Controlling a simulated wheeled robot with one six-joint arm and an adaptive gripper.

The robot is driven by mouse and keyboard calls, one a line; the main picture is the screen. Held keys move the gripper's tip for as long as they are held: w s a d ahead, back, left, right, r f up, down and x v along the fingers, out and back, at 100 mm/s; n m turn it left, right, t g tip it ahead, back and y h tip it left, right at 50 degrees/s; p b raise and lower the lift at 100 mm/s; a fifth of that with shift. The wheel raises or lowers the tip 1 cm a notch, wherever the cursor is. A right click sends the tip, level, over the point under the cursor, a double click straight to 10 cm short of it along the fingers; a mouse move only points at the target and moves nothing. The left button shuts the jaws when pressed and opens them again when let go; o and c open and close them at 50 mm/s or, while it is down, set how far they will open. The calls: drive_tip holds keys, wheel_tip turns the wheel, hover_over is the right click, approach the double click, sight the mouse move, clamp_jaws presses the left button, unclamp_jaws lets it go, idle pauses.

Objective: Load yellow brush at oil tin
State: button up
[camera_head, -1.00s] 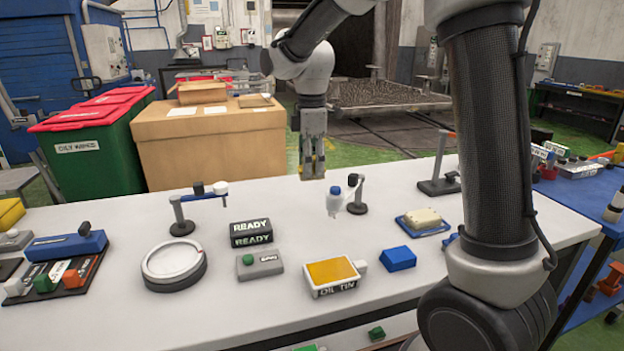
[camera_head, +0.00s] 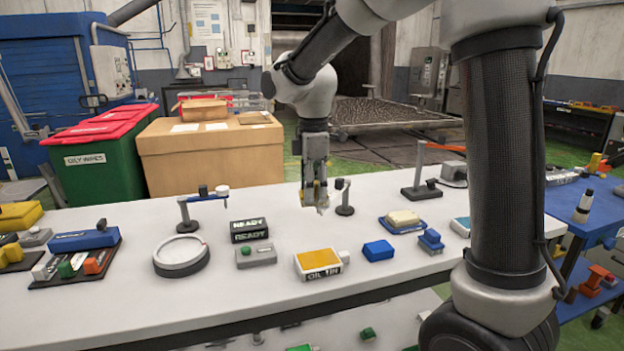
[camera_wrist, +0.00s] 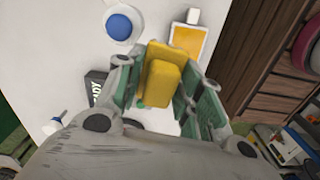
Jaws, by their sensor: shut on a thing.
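The oil tin (camera_head: 317,259) is a white box with an orange-yellow top and a dark "OIL TIN" label on its front. It stands on the white bench near the middle. It also shows at the top of the wrist view (camera_wrist: 188,39). My gripper (camera_head: 313,200) is over the far part of the bench, behind the tin in the head view and apart from it. In the wrist view its green-padded fingers are shut on the yellow brush (camera_wrist: 162,76), a plain yellow block from this side. In the head view the brush is mostly hidden by the fingers.
A small stand (camera_head: 345,207) is close beside my gripper. The READY box (camera_head: 249,231) and a grey button box (camera_head: 256,255) lie left of the tin. A blue block (camera_head: 379,250) lies right of it. A round ringed dish (camera_head: 181,256) is farther left.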

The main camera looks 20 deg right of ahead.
approach(318, 259)
drive_tip(key=shift+n, duration=0.3)
drive_tip(key=shift+f, duration=2.55)
drive_tip(key=shift+f, duration=0.55)
wheel_tip(318, 259, up, 7)
idle(0.6)
idle(0.6)
